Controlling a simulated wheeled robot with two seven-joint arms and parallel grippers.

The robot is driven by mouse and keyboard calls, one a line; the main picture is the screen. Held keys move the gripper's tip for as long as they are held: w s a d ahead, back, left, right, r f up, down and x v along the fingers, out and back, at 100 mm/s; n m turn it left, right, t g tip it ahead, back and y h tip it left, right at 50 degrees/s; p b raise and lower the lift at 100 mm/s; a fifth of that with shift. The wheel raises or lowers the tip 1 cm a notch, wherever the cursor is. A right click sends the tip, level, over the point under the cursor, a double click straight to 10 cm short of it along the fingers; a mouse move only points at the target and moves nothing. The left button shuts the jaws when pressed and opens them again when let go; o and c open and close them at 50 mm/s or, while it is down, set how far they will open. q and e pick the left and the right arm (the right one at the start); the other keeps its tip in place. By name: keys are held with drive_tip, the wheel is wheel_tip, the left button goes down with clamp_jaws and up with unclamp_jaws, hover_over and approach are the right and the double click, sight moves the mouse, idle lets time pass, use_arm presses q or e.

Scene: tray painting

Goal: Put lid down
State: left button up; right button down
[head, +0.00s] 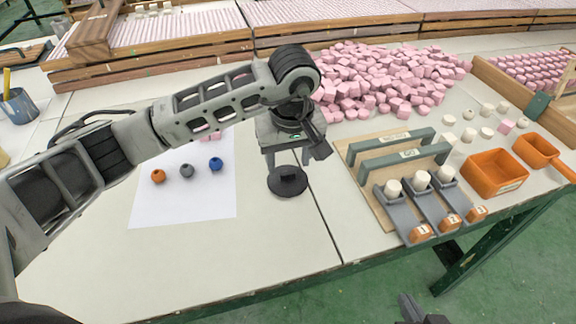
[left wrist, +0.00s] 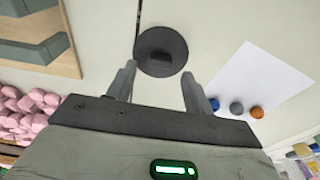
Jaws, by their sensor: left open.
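The lid (head: 287,181) is a dark round disc with a small block-shaped handle on top. It appears to lie flat on the white table, right of the paper sheet. In the left wrist view the lid (left wrist: 160,40) is just beyond the fingertips, its handle facing the gap. My left gripper (head: 297,160) points down by the lid, with its fingers spread and nothing between them, as the left wrist view (left wrist: 158,74) shows. What seems to be my right gripper (head: 422,310) is partly visible at the bottom edge; its jaws are unclear.
The white paper (head: 180,205) holds an orange, a grey and a blue ball. A wooden board (head: 352,160) with grey holders and white pieces stands to the right, beside orange bins (head: 495,173). Pink cubes (head: 385,75) are heaped behind. The table front is clear.

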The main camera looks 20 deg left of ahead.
sight(290, 185)
use_arm(q)
wheel_tip(290, 185, up, 9)
drive_tip(key=shift+s+d, duration=0.25)
drive_tip(key=shift+s, duration=0.2)
